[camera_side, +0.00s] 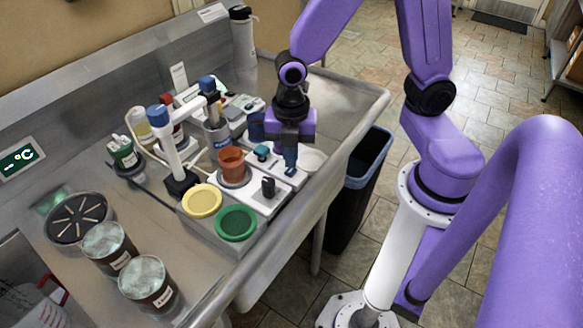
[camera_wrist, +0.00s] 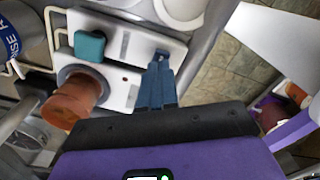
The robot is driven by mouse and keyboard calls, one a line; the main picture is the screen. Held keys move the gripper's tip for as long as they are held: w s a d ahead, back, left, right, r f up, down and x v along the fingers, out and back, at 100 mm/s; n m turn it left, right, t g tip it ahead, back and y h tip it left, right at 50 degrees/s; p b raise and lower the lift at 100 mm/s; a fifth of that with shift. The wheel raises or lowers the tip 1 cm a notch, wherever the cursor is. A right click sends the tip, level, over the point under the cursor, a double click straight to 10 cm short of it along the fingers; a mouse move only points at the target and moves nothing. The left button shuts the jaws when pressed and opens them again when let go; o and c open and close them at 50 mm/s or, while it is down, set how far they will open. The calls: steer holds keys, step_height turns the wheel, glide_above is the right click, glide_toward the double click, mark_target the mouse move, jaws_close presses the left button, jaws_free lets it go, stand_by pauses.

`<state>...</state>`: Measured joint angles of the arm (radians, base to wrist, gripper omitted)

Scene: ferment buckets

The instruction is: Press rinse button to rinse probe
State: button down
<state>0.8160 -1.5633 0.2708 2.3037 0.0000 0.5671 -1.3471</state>
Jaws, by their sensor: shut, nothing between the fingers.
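A teal button (camera_side: 262,153) sits on a white panel on the steel bench; it also shows in the wrist view (camera_wrist: 90,46). A grey cylinder labelled "RINSE" (camera_wrist: 14,36) stands left of it. My gripper (camera_side: 290,166) is shut and empty, pointing down over the panel's right part. In the wrist view its blue fingertips (camera_wrist: 160,62) are right of and apart from the teal button. I cannot tell whether they touch the panel. A white stand (camera_side: 174,150) with a blue-topped arm stands left of the cylinder; I cannot make out the probe itself.
Yellow (camera_side: 202,201) and green (camera_side: 236,223) round pads lie in front. Several dark jars stand at the front left. A bin (camera_side: 360,180) is beyond the bench's right edge.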

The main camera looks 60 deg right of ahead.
steer(key=shift+f, duration=1.05)
stand_by(0.4)
steer(key=shift+r, duration=3.05)
